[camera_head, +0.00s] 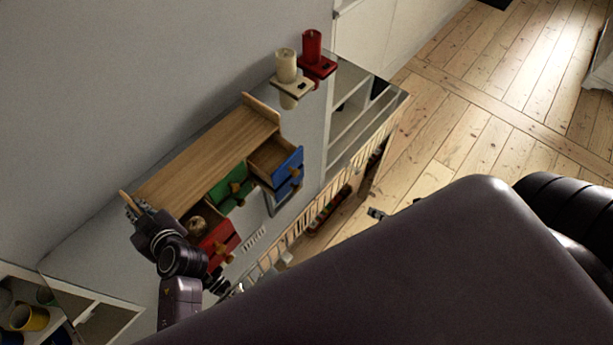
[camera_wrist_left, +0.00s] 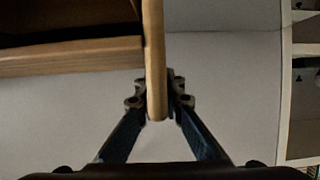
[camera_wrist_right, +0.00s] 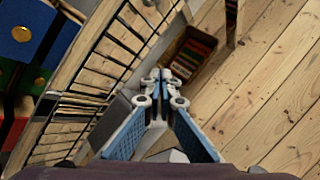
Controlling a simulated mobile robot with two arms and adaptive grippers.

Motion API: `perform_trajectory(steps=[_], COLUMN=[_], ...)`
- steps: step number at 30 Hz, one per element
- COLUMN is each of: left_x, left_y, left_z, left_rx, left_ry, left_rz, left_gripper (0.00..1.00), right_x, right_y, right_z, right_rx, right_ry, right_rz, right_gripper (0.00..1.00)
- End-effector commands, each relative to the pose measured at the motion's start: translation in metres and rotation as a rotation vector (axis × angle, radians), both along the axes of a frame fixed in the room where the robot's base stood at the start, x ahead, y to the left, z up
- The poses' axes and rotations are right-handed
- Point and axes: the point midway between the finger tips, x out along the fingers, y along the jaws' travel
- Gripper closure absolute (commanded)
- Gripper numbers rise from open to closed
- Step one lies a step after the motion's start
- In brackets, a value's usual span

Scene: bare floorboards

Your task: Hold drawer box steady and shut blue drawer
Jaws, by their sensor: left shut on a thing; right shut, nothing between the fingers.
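The wooden drawer box (camera_head: 205,160) stands on a cabinet against the wall. Its upper blue drawer (camera_head: 288,167) at the right end is pulled out, with its bare interior showing; another blue front (camera_head: 291,187) is below it. In the right wrist view a blue front (camera_wrist_right: 20,30) with a round knob shows at top left. My left gripper (camera_head: 138,212) is at the box's left end; in the left wrist view it (camera_wrist_left: 157,100) is shut on the box's upright wooden end panel (camera_wrist_left: 153,55). My right gripper (camera_wrist_right: 153,85) is shut and empty, apart from the drawers.
A green drawer (camera_head: 230,192) and an open red drawer (camera_head: 220,238) are in the same box. A slatted rail (camera_wrist_right: 105,55) lies between my right gripper and the drawers.

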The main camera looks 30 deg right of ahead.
Motion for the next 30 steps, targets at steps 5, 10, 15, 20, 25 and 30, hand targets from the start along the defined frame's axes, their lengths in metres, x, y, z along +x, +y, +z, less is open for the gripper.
perform_trajectory(steps=[5,10,15,20,25,30], left_x=[0.000,0.000,0.000,0.000,0.000,0.000], left_y=[-0.001,-0.001,-0.001,-0.001,-0.001,-0.001], left_z=[0.000,0.000,0.000,0.000,0.000,0.000], left_rx=[-0.001,-0.001,-0.001,-0.001,-0.001,-0.001], left_ry=[0.000,0.000,0.000,0.000,0.000,0.000], left_rz=[-0.002,-0.002,-0.002,-0.002,-0.002,-0.002], left_gripper=[1.00,1.00,1.00,1.00,1.00,1.00], right_x=[0.022,0.030,0.030,0.035,0.048,0.064], right_y=[0.040,0.076,0.096,0.102,0.107,0.113], right_z=[0.071,0.120,0.143,0.146,0.138,0.128], right_rx=[-0.245,-0.418,-0.506,-0.524,-0.524,-0.523], right_ry=[-0.145,-0.265,-0.332,-0.346,-0.347,-0.347], right_rz=[0.370,0.614,0.732,0.753,0.750,0.748], right_gripper=[1.00,1.00,1.00,1.00,1.00,1.00])
